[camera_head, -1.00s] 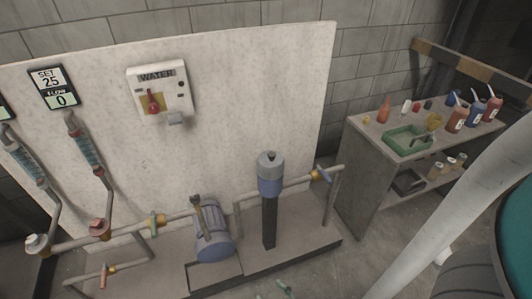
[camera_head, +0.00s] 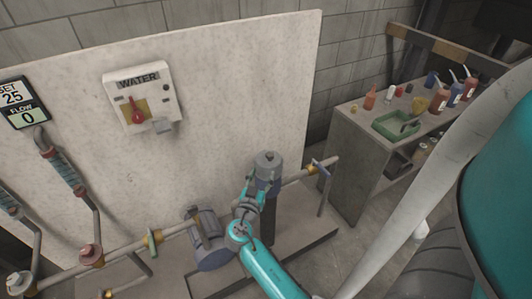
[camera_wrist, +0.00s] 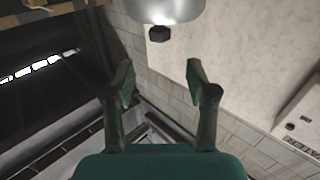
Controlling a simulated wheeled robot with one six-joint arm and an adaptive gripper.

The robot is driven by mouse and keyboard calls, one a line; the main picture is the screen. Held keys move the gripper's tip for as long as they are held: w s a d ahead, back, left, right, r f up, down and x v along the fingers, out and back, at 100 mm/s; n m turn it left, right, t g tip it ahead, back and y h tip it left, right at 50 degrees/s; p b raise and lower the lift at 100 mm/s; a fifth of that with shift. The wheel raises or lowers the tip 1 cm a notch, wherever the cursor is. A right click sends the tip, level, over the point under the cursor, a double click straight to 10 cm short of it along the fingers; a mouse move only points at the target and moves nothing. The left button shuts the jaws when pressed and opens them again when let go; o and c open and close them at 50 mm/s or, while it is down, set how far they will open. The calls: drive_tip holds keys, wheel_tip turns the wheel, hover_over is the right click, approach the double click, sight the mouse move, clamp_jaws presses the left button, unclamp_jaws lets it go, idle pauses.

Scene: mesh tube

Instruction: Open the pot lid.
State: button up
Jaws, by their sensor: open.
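The pot (camera_head: 267,172) is a grey and blue cylinder on a dark post, with a grey lid (camera_head: 268,157) on top bearing a small knob. My gripper (camera_head: 255,184) is at the front left of the pot, partly covering its blue lower body. In the wrist view my gripper (camera_wrist: 158,82) shows two fingers spread apart with nothing between them. A pale rounded surface (camera_wrist: 165,8) with a dark knob (camera_wrist: 159,34), apparently the lid seen upside down, is beyond the fingertips. Contact between fingers and pot cannot be told.
A horizontal pipe (camera_head: 300,174) runs beside the pot, and a blue-grey motor (camera_head: 207,245) is to its left. A white panel with a water box (camera_head: 145,98) stands behind. A bench with bottles and a green tray (camera_head: 397,125) is at right.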

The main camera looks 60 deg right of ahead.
sight(269, 157)
drive_tip(key=x, duration=1.1)
drive_tip(key=shift+r, duration=0.15)
drive_tip(key=shift+s, duration=0.1)
clamp_jaws()
